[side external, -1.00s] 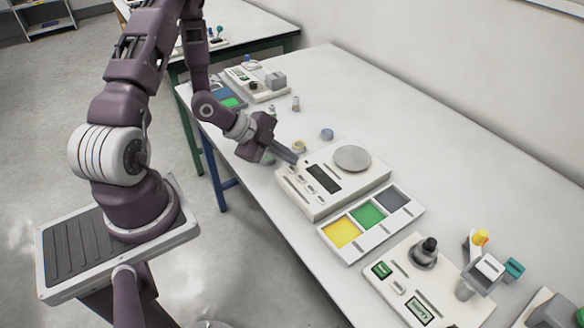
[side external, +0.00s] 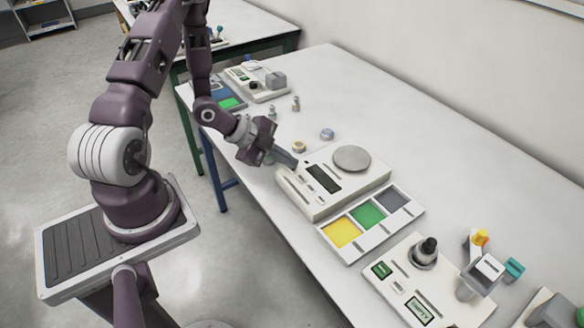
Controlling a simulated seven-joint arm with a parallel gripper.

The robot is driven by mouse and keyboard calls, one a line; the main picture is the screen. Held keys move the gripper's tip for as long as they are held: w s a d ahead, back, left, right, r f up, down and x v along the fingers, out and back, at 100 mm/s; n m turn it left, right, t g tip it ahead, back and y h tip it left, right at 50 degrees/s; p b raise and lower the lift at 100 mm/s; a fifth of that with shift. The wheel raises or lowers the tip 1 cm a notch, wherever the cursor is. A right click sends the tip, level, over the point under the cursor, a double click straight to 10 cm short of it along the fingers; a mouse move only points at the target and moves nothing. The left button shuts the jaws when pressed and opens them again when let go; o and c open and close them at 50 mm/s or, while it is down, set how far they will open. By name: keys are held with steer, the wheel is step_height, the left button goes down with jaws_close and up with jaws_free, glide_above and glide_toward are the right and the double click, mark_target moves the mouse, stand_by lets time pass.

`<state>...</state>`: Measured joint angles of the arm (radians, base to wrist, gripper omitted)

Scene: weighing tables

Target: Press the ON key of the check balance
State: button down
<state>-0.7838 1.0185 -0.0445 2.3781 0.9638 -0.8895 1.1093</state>
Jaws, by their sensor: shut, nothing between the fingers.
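A white balance (side external: 312,204) with a round grey pan (side external: 352,158) and a dark, blank display (side external: 323,179) stands near the table's front edge. I take it as the check balance, but no label on it is readable. I cannot tell whether the fingertips touch a key. The keys along the front panel are too small to read, and the fingers may hide one.
A tray with yellow, green and grey squares (side external: 370,215) lies right of the balance. Further right is a panel with a black knob (side external: 425,252) and lit green displays. Small weights (side external: 299,146) and (side external: 327,134) stand behind my gripper.

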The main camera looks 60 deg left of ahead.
stand_by(0.5)
steer(key=shift+r, duration=0.7)
steer(key=shift+r, duration=2.5)
